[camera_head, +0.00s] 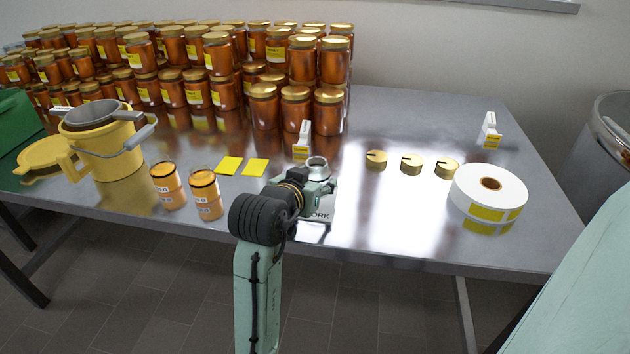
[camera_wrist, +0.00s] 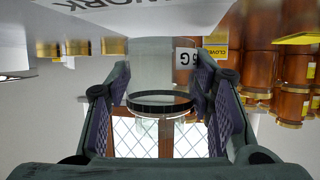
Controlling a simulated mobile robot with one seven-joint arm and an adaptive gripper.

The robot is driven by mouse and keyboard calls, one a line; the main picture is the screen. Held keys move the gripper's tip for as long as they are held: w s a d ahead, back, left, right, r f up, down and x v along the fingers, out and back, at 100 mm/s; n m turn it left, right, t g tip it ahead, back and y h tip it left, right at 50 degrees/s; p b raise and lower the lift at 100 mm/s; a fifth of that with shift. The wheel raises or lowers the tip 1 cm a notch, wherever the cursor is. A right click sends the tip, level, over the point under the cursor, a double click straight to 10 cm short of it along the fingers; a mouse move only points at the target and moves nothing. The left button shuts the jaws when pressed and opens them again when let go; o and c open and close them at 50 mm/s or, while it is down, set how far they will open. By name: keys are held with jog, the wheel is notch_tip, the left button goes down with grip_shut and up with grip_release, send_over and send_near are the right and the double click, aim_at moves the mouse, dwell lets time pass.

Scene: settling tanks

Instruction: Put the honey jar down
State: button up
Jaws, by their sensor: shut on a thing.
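My gripper (camera_head: 317,178) is shut on a clear glass jar (camera_head: 317,165), which looks open at the top and without honey. In the wrist view the jar (camera_wrist: 162,75) sits between the two padded fingers (camera_wrist: 162,110), with a dark ring around it. The gripper is over or beside a pale plate (camera_head: 322,212) marked "WORK" near the table's front edge. The arm hides part of that plate. I cannot tell whether the jar's base touches anything. Two amber jars (camera_head: 167,186) (camera_head: 206,194) with white labels stand to the left, apart from my gripper.
Stacked honey jars (camera_head: 210,90) fill the table's back left. Three gold lids (camera_head: 411,163) and a label roll (camera_head: 505,190) lie right. Two yellow squares (camera_head: 229,166) (camera_head: 256,167) and a small white stand (camera_head: 302,140) are close by. A yellow bucket (camera_head: 112,150) stands left. The table's (camera_head: 400,225) front right is clear.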

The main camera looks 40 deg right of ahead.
jog(key=shift+f, duration=0.35)
jog(key=shift+f, duration=0.1)
jog(key=o, duration=1.4)
jog(key=shift+f, duration=0.1)
jog(key=shift+c, duration=0.2)
